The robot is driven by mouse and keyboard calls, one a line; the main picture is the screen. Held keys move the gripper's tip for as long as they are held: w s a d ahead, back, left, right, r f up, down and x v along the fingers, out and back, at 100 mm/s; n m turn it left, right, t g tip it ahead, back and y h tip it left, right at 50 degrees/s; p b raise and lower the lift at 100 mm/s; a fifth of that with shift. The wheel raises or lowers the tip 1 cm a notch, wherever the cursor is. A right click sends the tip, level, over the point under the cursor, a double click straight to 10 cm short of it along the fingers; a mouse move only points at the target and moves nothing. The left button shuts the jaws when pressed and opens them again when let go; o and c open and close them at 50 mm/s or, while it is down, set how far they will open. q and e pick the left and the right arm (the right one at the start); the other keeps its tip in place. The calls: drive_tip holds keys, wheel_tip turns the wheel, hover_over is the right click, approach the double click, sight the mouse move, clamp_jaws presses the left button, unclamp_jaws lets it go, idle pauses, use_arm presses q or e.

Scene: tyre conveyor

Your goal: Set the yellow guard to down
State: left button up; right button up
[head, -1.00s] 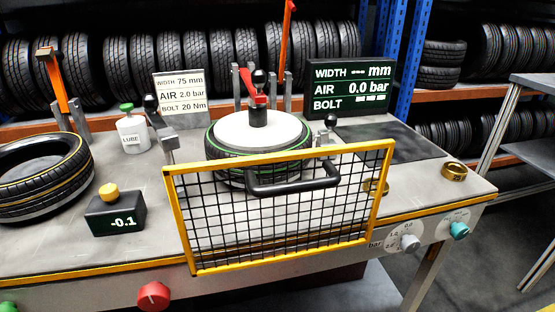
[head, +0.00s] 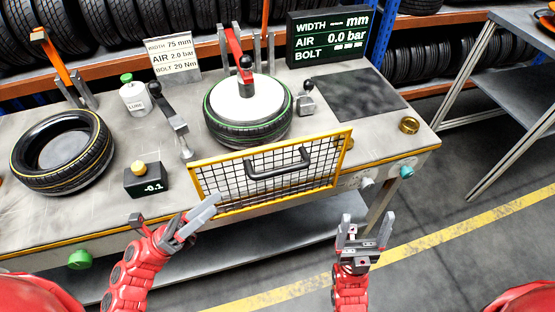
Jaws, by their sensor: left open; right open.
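The yellow guard (head: 269,181) is a yellow frame with black wire mesh. It stands along the bench's front edge, before the green-striped tyre (head: 249,133); its lower edge is close to the bench's front. I cannot tell its exact tilt. A black handle (head: 279,165) is on its upper part. My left gripper (head: 176,212) is open and empty, near the guard's lower left corner; whether it touches is unclear. My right gripper (head: 366,218) is open and empty, in front of the bench, right of and below the guard in the picture, apart from it.
A second tyre (head: 63,151) lies on the bench's left, with a black gauge box (head: 147,180) and a lube bottle (head: 135,97) nearby. A black lever (head: 169,113) stands left of the striped tyre. Knobs (head: 406,172) line the bench front.

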sight(268, 177)
use_arm(q)
drive_tip(key=w+d+r+m+p, duration=0.1)
drive_tip(key=w+d, duration=0.1)
drive_tip(key=d, duration=0.2)
drive_tip(key=w+d+r+m+y+p, duration=0.1)
drive_tip(key=w+d+p, duration=0.1)
drive_tip(key=d, duration=0.2)
drive_tip(key=w+d+r+m+g+y+p, duration=0.1)
drive_tip(key=w+d+m+p, duration=0.1)
drive_tip(key=d, duration=0.3)
drive_tip(key=shift+r, duration=0.3)
drive_tip(key=shift+w+d+r+y, duration=0.15)
drive_tip(key=shift+w+d+y, duration=0.15)
drive_tip(key=shift+d, duration=0.2)
clamp_jaws()
idle(0.7)
